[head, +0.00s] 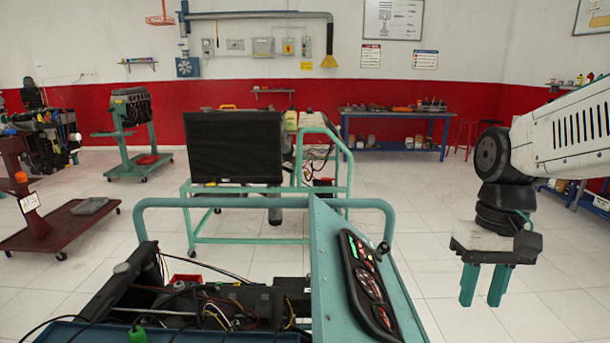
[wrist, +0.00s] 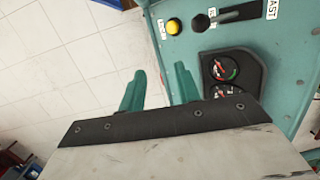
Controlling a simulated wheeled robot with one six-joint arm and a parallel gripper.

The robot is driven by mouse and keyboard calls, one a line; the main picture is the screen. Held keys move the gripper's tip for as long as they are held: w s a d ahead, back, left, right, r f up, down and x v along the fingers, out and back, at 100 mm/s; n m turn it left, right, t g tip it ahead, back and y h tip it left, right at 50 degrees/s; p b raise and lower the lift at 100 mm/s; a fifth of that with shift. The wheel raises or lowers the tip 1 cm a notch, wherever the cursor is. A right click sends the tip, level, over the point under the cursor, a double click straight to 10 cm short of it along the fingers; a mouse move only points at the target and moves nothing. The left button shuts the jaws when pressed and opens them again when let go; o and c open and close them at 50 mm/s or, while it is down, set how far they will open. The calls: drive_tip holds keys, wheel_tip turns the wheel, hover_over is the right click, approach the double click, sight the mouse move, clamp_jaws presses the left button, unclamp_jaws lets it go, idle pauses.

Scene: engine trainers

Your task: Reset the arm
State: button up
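My gripper (head: 484,286) hangs at the right in the head view, below my white arm, with its two teal fingers pointing down over the tiled floor. The fingers stand apart with nothing between them. In the wrist view my gripper (wrist: 160,88) shows the same two teal fingers apart and empty, beside the edge of a teal panel. In the head view the fingers are to the right of the teal engine trainer and touch nothing that I can see.
The near teal trainer (head: 330,270) carries a black gauge cluster (head: 367,282) and loose wiring. A blue workbench (head: 395,112) stands at the back. Open floor lies around my gripper.

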drive_tip(key=s+r+t, duration=0.1)
drive_tip(key=s+t, duration=0.2)
drive_tip(key=s, duration=0.9)
drive_tip(key=shift+a+r+h, duration=0.15)
drive_tip(key=shift+a+h, duration=0.1)
drive_tip(key=shift+h, duration=0.15)
idle(0.7)
